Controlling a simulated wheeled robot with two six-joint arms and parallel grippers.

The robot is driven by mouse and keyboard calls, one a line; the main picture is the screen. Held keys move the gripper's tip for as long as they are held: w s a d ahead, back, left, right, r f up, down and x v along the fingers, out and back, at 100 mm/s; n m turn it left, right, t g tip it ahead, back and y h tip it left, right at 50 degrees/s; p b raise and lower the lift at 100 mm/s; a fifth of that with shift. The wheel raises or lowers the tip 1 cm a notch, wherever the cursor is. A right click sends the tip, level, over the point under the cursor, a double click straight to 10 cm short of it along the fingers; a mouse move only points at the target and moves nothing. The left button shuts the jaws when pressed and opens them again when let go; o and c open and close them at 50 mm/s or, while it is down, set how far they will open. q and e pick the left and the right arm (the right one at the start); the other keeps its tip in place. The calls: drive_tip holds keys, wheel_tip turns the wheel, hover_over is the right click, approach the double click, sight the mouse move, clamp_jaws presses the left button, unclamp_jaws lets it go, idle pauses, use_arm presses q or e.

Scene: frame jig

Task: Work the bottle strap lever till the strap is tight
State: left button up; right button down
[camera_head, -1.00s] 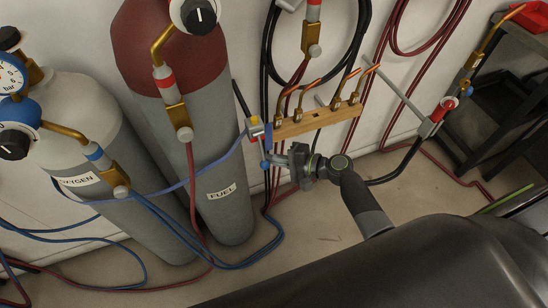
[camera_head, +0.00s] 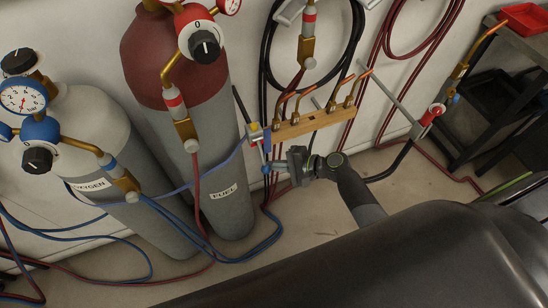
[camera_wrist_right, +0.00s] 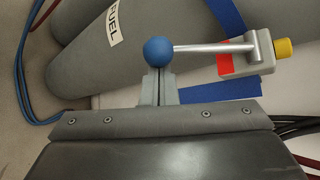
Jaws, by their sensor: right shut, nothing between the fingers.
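The strap lever is a silver rod (camera_wrist_right: 210,48) with a blue ball knob (camera_wrist_right: 159,51) at its free end. It pivots on a grey buckle (camera_wrist_right: 248,68) with a red patch and a yellow end. In the head view the buckle (camera_head: 256,134) sits at the left end of the wooden rail, and the knob (camera_head: 266,169) hangs below it. The blue strap (camera_head: 226,158) runs left from the buckle across the cylinders. My right gripper (camera_wrist_right: 158,72) is shut and empty, its fingertips right at the knob; whether they touch cannot be told. My left gripper is not in view.
The red-topped fuel cylinder (camera_head: 218,125) and the white oxygen cylinder (camera_head: 95,120) stand left of the buckle. A wooden rail (camera_head: 315,122) with copper torch tips lies right of it. A dark shelf (camera_head: 485,110) stands far right.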

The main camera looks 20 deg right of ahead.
drive_tip(key=s+r+g+p, duration=0.1)
drive_tip(key=p, duration=0.2)
drive_tip(key=r+m+g+p, duration=0.1)
drive_tip(key=p, duration=0.2)
drive_tip(key=s+r+m+g+h+p, duration=0.1)
drive_tip(key=p, duration=0.2)
drive_tip(key=shift+s+r+g, duration=0.3)
drive_tip(key=shift+r, duration=0.1)
drive_tip(key=shift+s+r+p, duration=0.55)
drive_tip(key=shift+r+p, duration=0.35)
drive_tip(key=shift+p, duration=0.8)
